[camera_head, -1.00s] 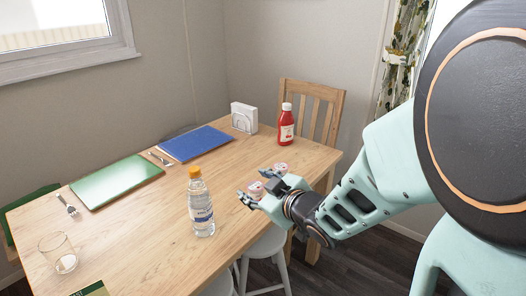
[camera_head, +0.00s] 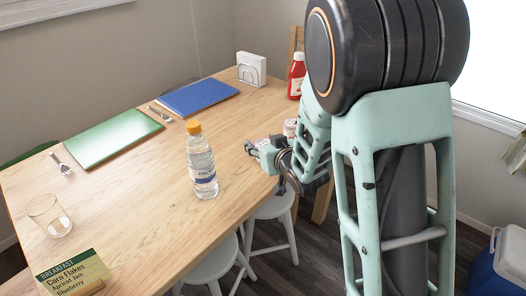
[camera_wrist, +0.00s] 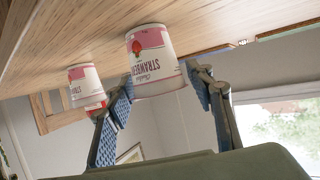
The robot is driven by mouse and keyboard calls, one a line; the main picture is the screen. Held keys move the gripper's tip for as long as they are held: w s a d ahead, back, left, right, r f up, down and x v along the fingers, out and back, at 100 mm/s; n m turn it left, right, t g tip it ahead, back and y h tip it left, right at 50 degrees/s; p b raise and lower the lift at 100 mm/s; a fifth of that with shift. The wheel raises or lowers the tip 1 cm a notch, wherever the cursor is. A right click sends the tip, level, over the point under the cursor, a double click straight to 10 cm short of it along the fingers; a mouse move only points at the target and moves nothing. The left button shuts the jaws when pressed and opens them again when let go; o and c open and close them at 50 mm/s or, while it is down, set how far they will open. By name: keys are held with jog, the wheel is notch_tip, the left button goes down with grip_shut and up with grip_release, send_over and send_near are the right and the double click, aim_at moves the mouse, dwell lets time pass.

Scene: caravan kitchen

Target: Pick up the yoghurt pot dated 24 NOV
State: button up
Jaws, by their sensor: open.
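Two yoghurt pots stand near the table's right edge. In the wrist view, which shows the scene upside down, the larger-looking pot (camera_wrist: 152,58), white and pink with "STRAWBERRY" lettering, is in line with the gap between the fingers of my gripper (camera_wrist: 160,88). No date is readable on either. In the head view my gripper (camera_head: 260,150) is low at the table edge; one pot (camera_head: 290,127) shows beside my arm, and the other is mostly hidden. My gripper is open; contact cannot be told.
A water bottle (camera_head: 202,165) stands left of my gripper on the wooden table (camera_head: 150,215). A ketchup bottle (camera_head: 297,75) and a napkin holder (camera_head: 251,69) stand behind. A glass (camera_head: 50,215) and menu card (camera_head: 75,275) are at front left. Stools (camera_head: 272,208) stand below.

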aim_at(257, 140)
jog(key=x, duration=0.4)
jog(key=shift+w+a+f+b, duration=0.1)
jog(key=shift+w+f+b, duration=0.1)
jog(key=shift+b, duration=0.15)
jog(key=shift+c, duration=0.3)
jog(key=c, duration=1.3)
